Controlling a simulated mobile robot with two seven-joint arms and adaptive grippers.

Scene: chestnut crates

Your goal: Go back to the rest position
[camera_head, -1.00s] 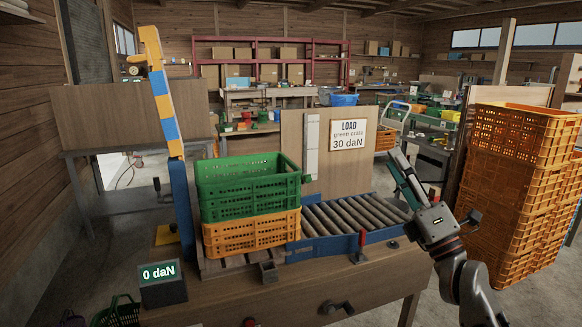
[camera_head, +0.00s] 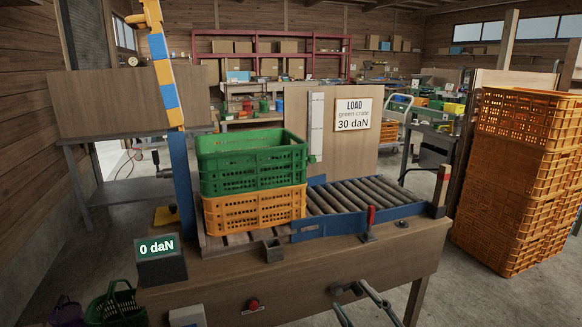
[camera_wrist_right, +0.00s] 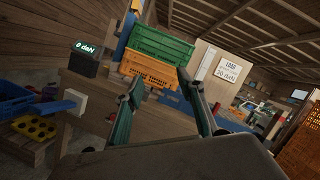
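My right gripper (camera_head: 350,294) shows at the bottom edge in the head view, low in front of the workbench, with its fingers apart and empty. In the right wrist view, its two teal fingers (camera_wrist_right: 160,77) are spread with nothing between them. My left gripper is not in view. A green crate stack (camera_head: 252,165) stands on an orange crate (camera_head: 256,211) at the left end of the roller conveyor (camera_head: 360,196). The crates stand clear of my right gripper. The green and orange crates also show in the right wrist view (camera_wrist_right: 160,46).
The workbench (camera_head: 300,280) carries a display (camera_head: 162,262) reading 0 daN. A tall orange crate stack (camera_head: 515,185) stands on the floor at right. A sign board (camera_head: 310,110) stands behind the conveyor. Baskets (camera_head: 115,303) lie at the lower left.

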